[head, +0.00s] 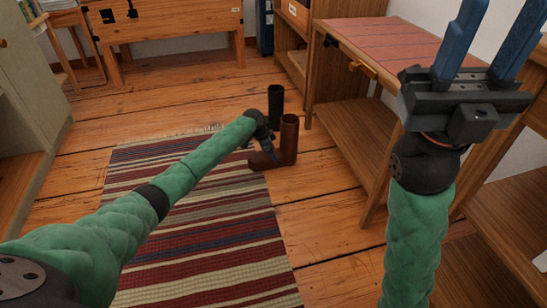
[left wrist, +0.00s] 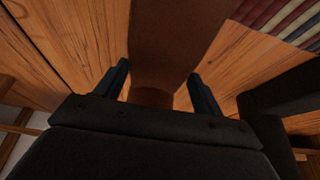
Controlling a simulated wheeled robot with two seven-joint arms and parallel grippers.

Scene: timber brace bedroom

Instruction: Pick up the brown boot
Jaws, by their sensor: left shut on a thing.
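The brown boot (head: 288,135) stands upright on the wooden floor at the right edge of the striped rug, its toe pointing left. My left gripper (head: 270,145) reaches down to the boot; in the head view its fingers are partly hidden by the arm. In the left wrist view the blue fingers of the left gripper (left wrist: 155,85) lie on both sides of the brown boot (left wrist: 170,40), shut on it. My right gripper (head: 487,40) is raised at the right, its two blue fingers apart with nothing between them.
A dark boot (head: 276,105) stands just behind the brown boot. The striped rug (head: 200,255) covers the floor at left. A wooden table (head: 385,48) with a lower shelf stands close at right. A wooden cabinet (head: 180,20) is at the back. Open floor lies right of the rug.

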